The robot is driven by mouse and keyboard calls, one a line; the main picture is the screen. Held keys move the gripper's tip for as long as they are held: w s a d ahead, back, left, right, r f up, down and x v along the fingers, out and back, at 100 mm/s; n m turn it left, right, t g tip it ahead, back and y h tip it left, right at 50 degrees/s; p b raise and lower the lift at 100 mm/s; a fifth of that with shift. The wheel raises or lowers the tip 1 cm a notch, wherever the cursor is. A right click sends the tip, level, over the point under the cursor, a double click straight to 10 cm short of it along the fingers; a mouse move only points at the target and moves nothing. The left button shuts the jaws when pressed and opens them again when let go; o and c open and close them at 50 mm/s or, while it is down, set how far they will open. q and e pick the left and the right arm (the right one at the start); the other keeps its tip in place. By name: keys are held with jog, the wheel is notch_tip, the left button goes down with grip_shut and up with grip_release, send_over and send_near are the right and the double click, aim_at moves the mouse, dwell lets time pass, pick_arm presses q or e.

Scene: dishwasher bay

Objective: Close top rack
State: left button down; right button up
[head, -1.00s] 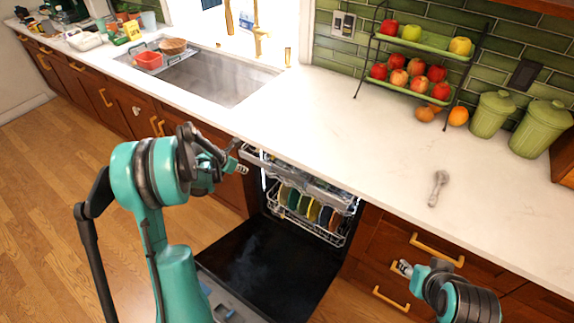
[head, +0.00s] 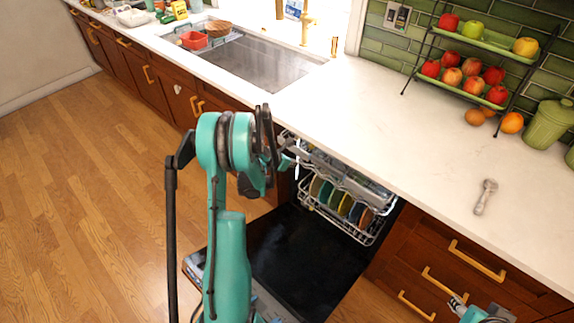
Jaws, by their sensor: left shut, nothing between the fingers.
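The dishwasher's black door (head: 300,262) is folded down open below the counter. The top rack (head: 345,176) shows under the counter edge, with its left front part close to my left gripper. The lower rack (head: 340,212) holds several coloured plates. My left gripper (head: 287,160) is shut and empty beside the left front of the top rack; whether it touches the rack is hard to tell. My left arm hides part of that area. My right gripper (head: 457,302) is at the bottom right in front of the drawers, small and partly cut off; its jaws are unclear.
The white counter (head: 400,125) runs above the dishwasher, with a grey utensil (head: 485,197) on it. A sink (head: 265,62) is at the upper left. A fruit stand (head: 475,65) stands at the back right. Drawers with gold handles (head: 477,261) are right of the dishwasher. The wood floor at left is clear.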

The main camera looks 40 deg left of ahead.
aim_at(311, 152)
pick_arm(q)
jog(key=shift+w+d+r+b, duration=0.15)
jog(key=shift+w+b, duration=0.15)
jog(key=shift+w, duration=1.5)
jog(key=w, duration=0.5)
jog(key=shift+d, duration=0.2)
jog(key=shift+s, duration=0.1)
